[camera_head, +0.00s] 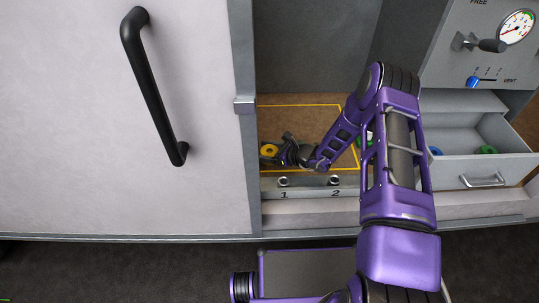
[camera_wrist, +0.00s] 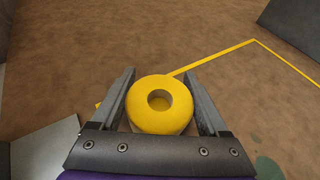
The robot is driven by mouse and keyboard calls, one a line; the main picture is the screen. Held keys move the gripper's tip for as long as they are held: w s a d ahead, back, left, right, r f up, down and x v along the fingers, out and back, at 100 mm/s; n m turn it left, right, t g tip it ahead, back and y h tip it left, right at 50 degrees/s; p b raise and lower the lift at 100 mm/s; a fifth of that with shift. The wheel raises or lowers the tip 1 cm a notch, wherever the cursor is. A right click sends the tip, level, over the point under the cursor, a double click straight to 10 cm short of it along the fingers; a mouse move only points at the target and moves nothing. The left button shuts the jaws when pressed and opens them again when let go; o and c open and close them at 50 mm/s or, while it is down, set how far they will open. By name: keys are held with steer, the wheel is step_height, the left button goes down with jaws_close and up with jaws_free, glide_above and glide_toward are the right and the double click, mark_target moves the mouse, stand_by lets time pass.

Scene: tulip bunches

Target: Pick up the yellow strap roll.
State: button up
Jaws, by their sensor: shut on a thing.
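The yellow strap roll (camera_wrist: 147,121) is a thick ring with a round hole in its middle. In the wrist view it sits between the two fingers of my gripper (camera_wrist: 160,92), which are shut on it from both sides. In the head view the yellow strap roll (camera_head: 269,151) shows at the left of the cabinet opening, at the tip of my gripper (camera_head: 279,153). I cannot tell whether the roll is touching the brown surface or held just above it.
The brown surface (camera_head: 300,117) carries a yellow outline (camera_head: 300,105). A large pale door with a black handle (camera_head: 155,90) bounds the opening at left. An open drawer (camera_head: 458,170) at right holds a blue roll (camera_head: 436,151) and a green roll (camera_head: 487,150).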

steer(key=shift+c, duration=1)
